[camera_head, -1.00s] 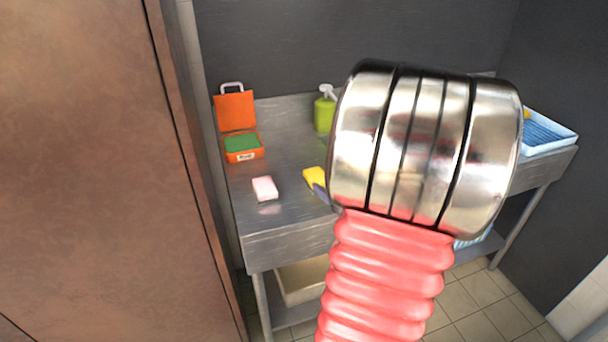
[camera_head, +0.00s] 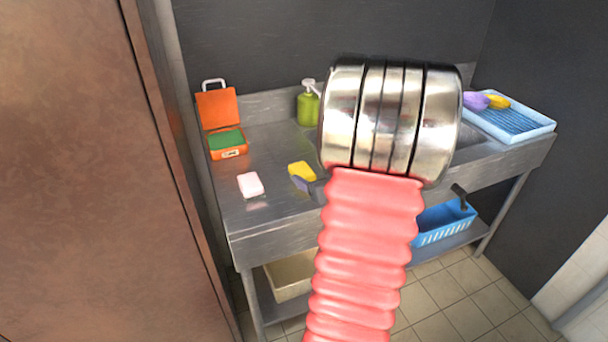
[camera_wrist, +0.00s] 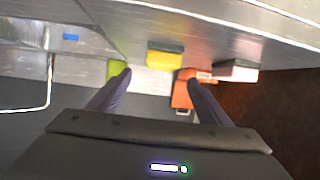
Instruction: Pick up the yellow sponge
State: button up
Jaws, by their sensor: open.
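In the wrist view the sponge (camera_wrist: 165,53) is yellow with a dark layer. It lies beyond my fingertips, between their directions. My gripper (camera_wrist: 155,80) is open, with nothing between its two dark purple fingers. In the head view one finger shows just in front of the sponge, and my arm hides the rest of the gripper. I cannot tell the exact gap to the sponge.
An open orange case (camera_head: 228,155) with a green pad stands at the back left, and a green pump bottle (camera_head: 308,107) at the back. A blue-white tray (camera_head: 540,122) is at right, with purple and yellow items. A blue basket (camera_head: 445,230) sits on the lower shelf.

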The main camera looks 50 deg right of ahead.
aim_at(303, 170)
jog(key=shift+x, duration=1.55)
jog(key=shift+x, duration=2.65)
jog(key=shift+a, duration=0.15)
jog(key=shift+c, duration=0.5)
jog(key=c, duration=1)
notch_tip(303, 170, up, 10)
jog(key=shift+f, duration=0.1)
